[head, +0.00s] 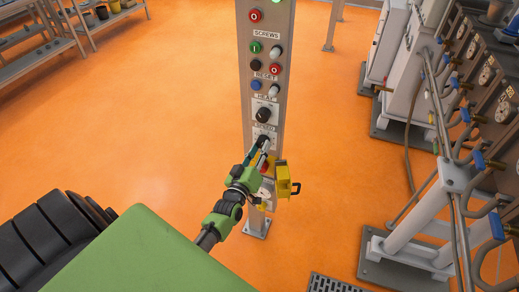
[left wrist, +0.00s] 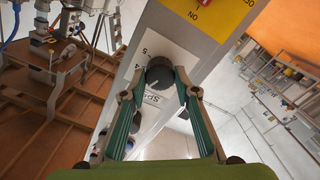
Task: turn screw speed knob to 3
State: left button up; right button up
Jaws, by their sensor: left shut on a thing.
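The control post (head: 263,65) stands upright in the middle of the head view. The screw speed knob (head: 264,140) is a small black knob low on the post, partly covered by my gripper. In the left wrist view the dark round knob (left wrist: 160,74) sits on a white plate (left wrist: 148,52) with partly visible numbers and lettering. My left gripper (head: 261,150) reaches it from below. In the left wrist view its green fingers (left wrist: 160,92) are shut on the knob, one at each side. The knob's pointer and exact setting cannot be read. My right gripper is not in view.
Another black knob (head: 263,115) sits just above, below several coloured buttons. A yellow box (head: 284,181) juts from the post's right side beside my gripper. Machines with pipes (head: 452,170) stand at right and shelves (head: 38,40) at upper left. Orange floor between is clear.

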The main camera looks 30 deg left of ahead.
pick_arm(q)
jog(key=shift+f, duration=0.1)
jog(key=o, duration=1.1)
jog(key=v, duration=1.2)
